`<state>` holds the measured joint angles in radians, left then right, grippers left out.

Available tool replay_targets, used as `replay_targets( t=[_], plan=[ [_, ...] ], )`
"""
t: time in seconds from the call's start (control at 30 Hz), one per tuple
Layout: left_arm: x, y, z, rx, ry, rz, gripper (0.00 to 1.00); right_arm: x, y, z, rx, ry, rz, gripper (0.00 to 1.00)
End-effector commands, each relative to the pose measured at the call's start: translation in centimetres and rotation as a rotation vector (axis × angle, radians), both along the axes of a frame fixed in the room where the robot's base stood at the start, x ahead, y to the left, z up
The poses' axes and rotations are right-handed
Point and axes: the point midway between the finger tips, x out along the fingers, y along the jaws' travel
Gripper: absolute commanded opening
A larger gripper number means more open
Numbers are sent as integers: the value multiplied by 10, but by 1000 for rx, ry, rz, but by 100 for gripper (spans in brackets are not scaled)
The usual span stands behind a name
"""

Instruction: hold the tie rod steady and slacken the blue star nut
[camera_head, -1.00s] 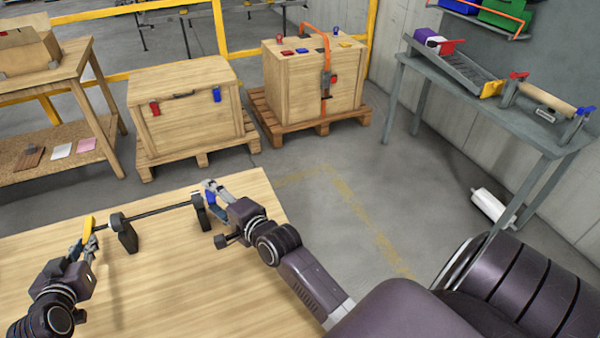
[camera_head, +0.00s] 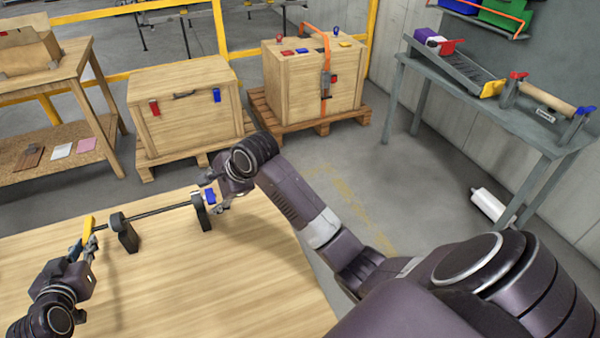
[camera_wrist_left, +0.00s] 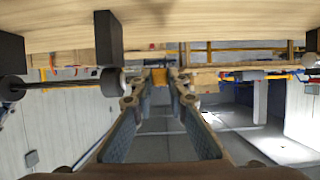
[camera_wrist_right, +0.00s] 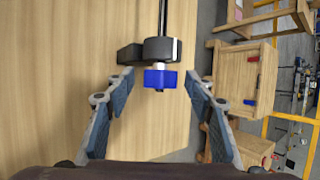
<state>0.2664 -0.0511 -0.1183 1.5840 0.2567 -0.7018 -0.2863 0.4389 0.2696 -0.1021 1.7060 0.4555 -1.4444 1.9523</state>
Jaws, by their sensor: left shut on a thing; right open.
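The tie rod (camera_head: 160,211) runs across two dark stands on the wooden table, the left stand (camera_head: 124,233) and the right stand (camera_head: 200,211). The blue star nut (camera_head: 210,196) sits at the rod's right end, beside the right stand. In the right wrist view the blue nut (camera_wrist_right: 160,78) lies between the spread fingers of my right gripper (camera_wrist_right: 160,85), with a gap on both sides. In the head view my right gripper (camera_head: 215,192) is around the nut's end. My left gripper (camera_head: 90,243) is shut on the yellow piece (camera_head: 87,227) at the rod's left end.
The table (camera_head: 220,275) is clear in front of the stands. Beyond it stand a wooden crate (camera_head: 185,110) and a strapped crate (camera_head: 310,80) on pallets. A grey bench (camera_head: 490,110) is at the right.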

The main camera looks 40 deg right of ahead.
Motion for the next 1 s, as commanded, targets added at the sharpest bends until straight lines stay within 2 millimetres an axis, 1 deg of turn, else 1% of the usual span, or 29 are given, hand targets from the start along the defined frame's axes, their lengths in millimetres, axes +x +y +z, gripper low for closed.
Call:
replay_targets(
  t=[0.03, 0.2, 0.37, 0.57, 1.0],
  plan=[
    [0, 1, -1, 2, 1, 1, 0, 3, -2, 2, 11, 40, -1, 49],
    [0, 1, -1, 2, 1, 1, 0, 4, -2, 3, 57, 182, -1, 49],
    [0, 1, -1, 3, 2, 1, 0, 5, -3, 4, 93, 287, -2, 49],
    [0, 1, -1, 3, 2, 1, 0, -8, -12, 35, 93, 285, 0, 49],
    [0, 1, -1, 2, 2, 1, 0, -38, -37, 113, 93, 282, 0, 49]
  ],
)
